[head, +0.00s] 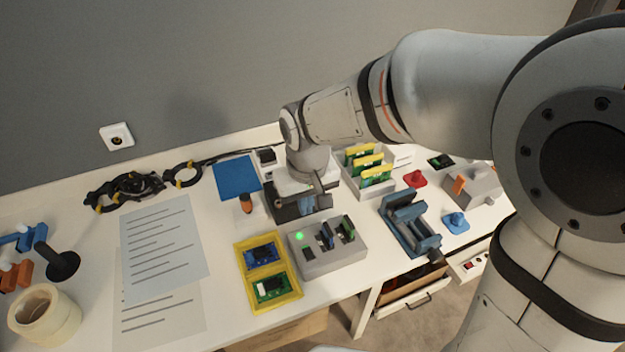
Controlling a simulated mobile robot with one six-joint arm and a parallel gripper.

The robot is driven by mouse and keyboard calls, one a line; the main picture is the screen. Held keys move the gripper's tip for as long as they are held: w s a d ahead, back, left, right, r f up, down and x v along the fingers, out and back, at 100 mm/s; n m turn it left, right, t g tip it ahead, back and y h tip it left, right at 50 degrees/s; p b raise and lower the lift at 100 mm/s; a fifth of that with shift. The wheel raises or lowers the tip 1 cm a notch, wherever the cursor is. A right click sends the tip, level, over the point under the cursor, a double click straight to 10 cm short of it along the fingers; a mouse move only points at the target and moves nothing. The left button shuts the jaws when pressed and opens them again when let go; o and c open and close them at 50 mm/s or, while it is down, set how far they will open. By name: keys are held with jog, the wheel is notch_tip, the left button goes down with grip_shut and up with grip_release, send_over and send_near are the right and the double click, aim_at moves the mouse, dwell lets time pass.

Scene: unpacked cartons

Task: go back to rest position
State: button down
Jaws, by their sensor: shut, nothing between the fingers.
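My arm reaches in from the right side of the head view and bends down over the white table. My gripper (322,200) hangs at the arm's end, above the middle of the table and behind the grey test box with the green light (330,262). It is shut and empty. Its fingers are small in this view and partly covered by my wrist. I cannot tell how high it is above the table.
A yellow tray (243,262) with circuit boards stands left of the grey box. A rack with yellow-topped boards (351,183) and a blue-grey vise (408,226) stand to the right. Paper sheets (160,250), a tape roll (45,318) and a blue mat (236,176) lie left.

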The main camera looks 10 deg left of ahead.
jog(key=s+d+r+m, duration=0.2)
jog(key=d, duration=0.6)
jog(key=s+d+r+m+t, duration=0.1)
jog(key=s+d+m, duration=0.1)
jog(key=d, duration=0.6)
jog(key=s+d+r+m, duration=0.2)
jog(key=s+d, duration=0.1)
jog(key=d, duration=0.5)
jog(key=shift+s+d+r+m+t+h, duration=0.25)
jog(key=shift+s+r+m+t+h, duration=0.05)
jog(key=shift+r+t, duration=0.1)
